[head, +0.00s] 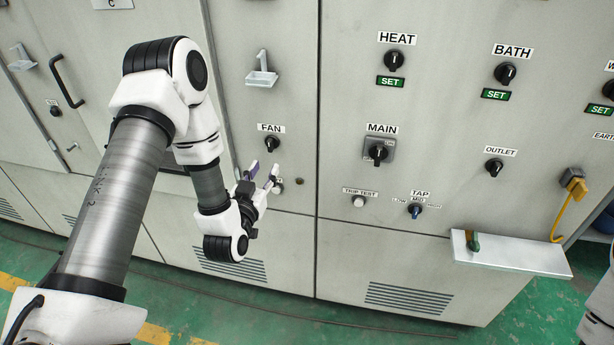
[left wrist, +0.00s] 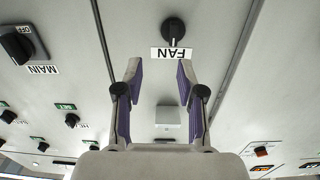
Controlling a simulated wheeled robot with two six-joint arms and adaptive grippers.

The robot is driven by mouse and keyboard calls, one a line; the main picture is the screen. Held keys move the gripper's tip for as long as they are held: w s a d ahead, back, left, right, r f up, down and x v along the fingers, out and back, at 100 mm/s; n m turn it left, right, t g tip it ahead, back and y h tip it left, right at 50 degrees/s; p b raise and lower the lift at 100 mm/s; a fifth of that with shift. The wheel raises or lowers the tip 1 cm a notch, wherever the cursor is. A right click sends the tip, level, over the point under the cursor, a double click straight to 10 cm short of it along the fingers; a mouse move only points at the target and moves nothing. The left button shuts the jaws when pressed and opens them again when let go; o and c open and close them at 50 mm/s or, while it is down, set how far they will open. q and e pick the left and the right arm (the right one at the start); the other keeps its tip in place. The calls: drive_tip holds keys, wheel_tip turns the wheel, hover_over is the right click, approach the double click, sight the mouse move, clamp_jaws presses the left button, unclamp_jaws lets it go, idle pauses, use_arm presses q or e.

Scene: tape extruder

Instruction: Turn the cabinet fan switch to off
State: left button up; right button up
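The fan switch (head: 272,143) is a black rotary knob under a white FAN label (head: 270,128) on the grey cabinet front. My left gripper (head: 263,170) is open and empty, just below the knob and apart from it. In the left wrist view, the picture is upside down: the fan switch (left wrist: 173,28) is beyond the fingertips of my left gripper (left wrist: 158,72), slightly right of the middle between them. The knob's setting marks are too small to read. My right gripper is out of view.
The MAIN switch (head: 378,152) is to the right, with the HEAT knob (head: 394,60) above it. A white shelf (head: 510,254) juts out at lower right.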

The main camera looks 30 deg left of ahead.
sight(269, 147)
use_arm(q)
drive_tip(key=x, duration=0.2)
drive_tip(key=a+x, duration=0.1)
drive_tip(key=x, duration=0.1)
drive_tip(key=p+x, duration=0.1)
drive_tip(key=x, duration=0.2)
drive_tip(key=shift+s+a+r, duration=0.15)
drive_tip(key=shift+a, duration=0.1)
drive_tip(key=shift+w+a+f+n, duration=0.15)
drive_tip(key=shift+w+a, duration=0.05)
drive_tip(key=shift+w, duration=0.3)
drive_tip(key=shift+w+a+f+n, duration=0.1)
drive_tip(key=shift+w+a+n, duration=0.1)
drive_tip(key=shift+w, duration=0.3)
drive_tip(key=shift+w+a+f, duration=0.1)
drive_tip(key=shift+w+a, duration=0.05)
drive_tip(key=shift+a, duration=0.05)
drive_tip(key=shift+d, duration=0.1)
drive_tip(key=shift+c, duration=0.3)
clamp_jaws()
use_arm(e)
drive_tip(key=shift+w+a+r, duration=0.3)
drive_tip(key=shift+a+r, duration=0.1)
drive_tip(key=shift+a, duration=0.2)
